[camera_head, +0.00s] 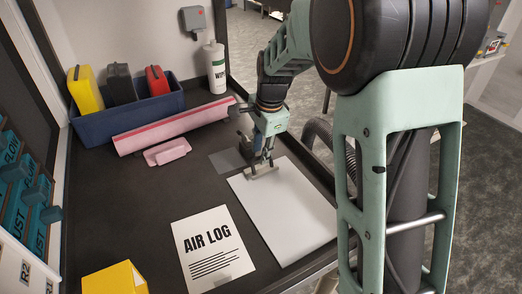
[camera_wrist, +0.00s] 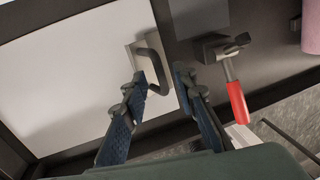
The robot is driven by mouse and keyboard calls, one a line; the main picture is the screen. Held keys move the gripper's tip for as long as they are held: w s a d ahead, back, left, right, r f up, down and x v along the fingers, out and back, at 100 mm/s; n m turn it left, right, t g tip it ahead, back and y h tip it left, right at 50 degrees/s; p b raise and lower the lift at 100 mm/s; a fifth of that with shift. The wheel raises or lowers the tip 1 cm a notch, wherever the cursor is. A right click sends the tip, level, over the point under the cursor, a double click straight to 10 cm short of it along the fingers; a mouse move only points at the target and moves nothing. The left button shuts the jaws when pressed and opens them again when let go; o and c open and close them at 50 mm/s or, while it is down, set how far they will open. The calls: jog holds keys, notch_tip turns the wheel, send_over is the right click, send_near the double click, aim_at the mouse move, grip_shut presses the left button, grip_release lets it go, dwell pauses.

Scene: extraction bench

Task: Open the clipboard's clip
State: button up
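The clipboard (camera_head: 290,215) lies flat on the dark bench as a white sheet; it fills the left of the wrist view (camera_wrist: 70,80). Its metal clip (camera_head: 262,173) is at the far end, and in the wrist view the clip plate (camera_wrist: 143,68) carries a dark curved lever (camera_wrist: 154,68). My gripper (camera_head: 262,158) is over the clip end, pointing down. In the wrist view its fingers (camera_wrist: 159,76) are apart, with the lever showing between the tips, closer to the left one. I cannot tell whether a finger touches the lever.
A red-handled tool (camera_wrist: 235,92) lies beside the clip, right of my fingers. A pink roll (camera_head: 175,125), pink block (camera_head: 167,152) and blue bin (camera_head: 130,120) stand farther back. The AIR LOG sheet (camera_head: 212,258) and a yellow box (camera_head: 115,280) are in front. The bench's middle left is clear.

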jog(key=shift+f, duration=0.4)
jog(key=shift+c, duration=0.3)
grip_shut()
